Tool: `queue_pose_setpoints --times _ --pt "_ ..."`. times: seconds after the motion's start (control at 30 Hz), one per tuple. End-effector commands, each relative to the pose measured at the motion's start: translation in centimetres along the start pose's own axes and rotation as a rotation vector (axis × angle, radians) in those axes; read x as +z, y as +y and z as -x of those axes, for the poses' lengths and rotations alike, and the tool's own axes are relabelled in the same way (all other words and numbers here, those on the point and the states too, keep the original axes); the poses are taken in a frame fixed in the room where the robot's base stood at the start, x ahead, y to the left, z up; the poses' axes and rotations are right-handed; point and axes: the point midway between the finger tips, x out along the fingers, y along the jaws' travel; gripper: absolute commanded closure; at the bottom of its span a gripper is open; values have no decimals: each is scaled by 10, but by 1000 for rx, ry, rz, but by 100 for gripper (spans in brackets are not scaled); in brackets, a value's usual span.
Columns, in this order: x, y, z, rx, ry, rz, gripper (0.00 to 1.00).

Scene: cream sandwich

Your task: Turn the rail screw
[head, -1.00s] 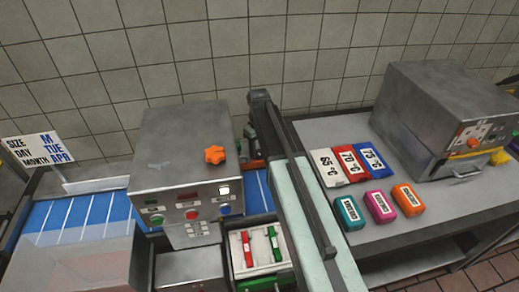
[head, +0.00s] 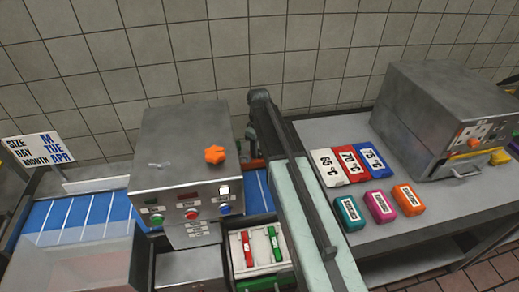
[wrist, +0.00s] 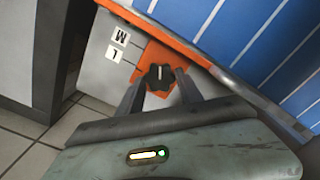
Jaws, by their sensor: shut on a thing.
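The rail screw (wrist: 161,72) is a black lobed knob with a pale line on it, on an orange plate in the wrist view. My gripper (wrist: 158,80) has one dark finger on each side of the knob and is shut on it. The labels M (wrist: 121,36) and L (wrist: 115,53) are on the grey panel left of the orange plate. The blue belt (wrist: 240,35) with white lines lies beyond an orange rail. In the head view my arm hides the rail screw, and my fingertips cannot be made out.
A metal machine (head: 180,150) with an orange star knob (head: 215,154) and buttons stands left of my arm. Right are temperature cards (head: 350,163), small coloured boxes (head: 380,206) and a metal oven (head: 440,115).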

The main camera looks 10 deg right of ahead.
Motion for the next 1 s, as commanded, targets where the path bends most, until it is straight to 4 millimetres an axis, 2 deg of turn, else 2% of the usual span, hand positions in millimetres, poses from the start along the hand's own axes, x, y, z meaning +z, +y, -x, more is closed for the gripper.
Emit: queue_pose_setpoints --times 0.03,0.07,0.1,0.4,0.53,0.9,1.0 --pt "0 0 0 0 -1 0 98" --pt "0 0 0 0 -1 -1 55" --pt "0 0 0 0 -1 -1 48" --pt "0 0 1 0 0 -1 48" --pt "0 0 9 0 0 -1 48" --pt "0 0 73 0 0 -1 48" --pt "0 0 80 0 0 -1 48"
